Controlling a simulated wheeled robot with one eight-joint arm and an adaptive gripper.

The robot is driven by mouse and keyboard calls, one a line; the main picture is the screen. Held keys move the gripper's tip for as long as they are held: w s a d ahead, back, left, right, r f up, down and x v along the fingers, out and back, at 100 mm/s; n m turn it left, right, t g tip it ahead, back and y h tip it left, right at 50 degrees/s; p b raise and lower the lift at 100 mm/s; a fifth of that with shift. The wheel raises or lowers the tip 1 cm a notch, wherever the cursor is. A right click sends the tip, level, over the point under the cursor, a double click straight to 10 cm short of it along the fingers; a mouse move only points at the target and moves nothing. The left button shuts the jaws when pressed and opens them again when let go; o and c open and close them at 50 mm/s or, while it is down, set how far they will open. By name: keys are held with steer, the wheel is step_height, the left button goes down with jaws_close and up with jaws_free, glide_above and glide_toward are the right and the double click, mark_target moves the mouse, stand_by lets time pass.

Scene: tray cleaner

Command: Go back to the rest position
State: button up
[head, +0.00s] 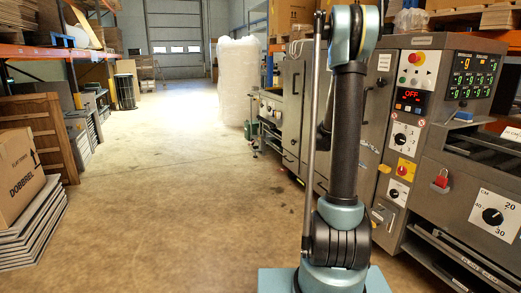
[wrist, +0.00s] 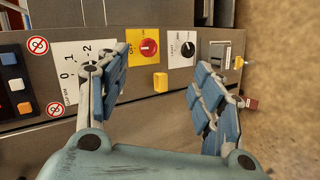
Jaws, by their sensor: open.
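In the wrist view my gripper (wrist: 160,95) is open, with its two blue-padded fingers spread apart and nothing between them. Beyond the fingers is the grey front panel of the machine (wrist: 135,22), seen turned sideways. A red knob on a yellow plate (wrist: 149,47), a black dial on a white plate (wrist: 187,49) and a yellow block (wrist: 160,82) show between the fingers. The fingers look apart from the panel. In the head view my arm stands upright in front of the machine (head: 405,130); my gripper is not visible there.
The machine fills the right side in the head view. On the left are a cardboard box (head: 18,175) on stacked panels (head: 35,225), a wooden pallet (head: 42,130) and shelving. A white wrapped stack (head: 238,80) stands farther back. The concrete floor (head: 165,170) between is clear.

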steer(key=s+a+r+y, duration=0.2)
steer(key=s+a+y, duration=0.4)
steer(key=s+a, duration=0.95)
steer(key=s+a+f+y, duration=0.3)
steer(key=s+a, duration=0.3)
steer(key=s, duration=0.3)
steer(key=s+a+f+t+y, duration=0.1)
steer(key=s+a+f+y, duration=0.2)
steer(key=s+a, duration=0.4)
steer(key=s+f, duration=0.1)
steer(key=s, duration=0.1)
steer(key=shift+s+a+f, duration=0.2)
steer(key=shift+s+f, duration=0.05)
steer(key=shift+s, duration=0.1)
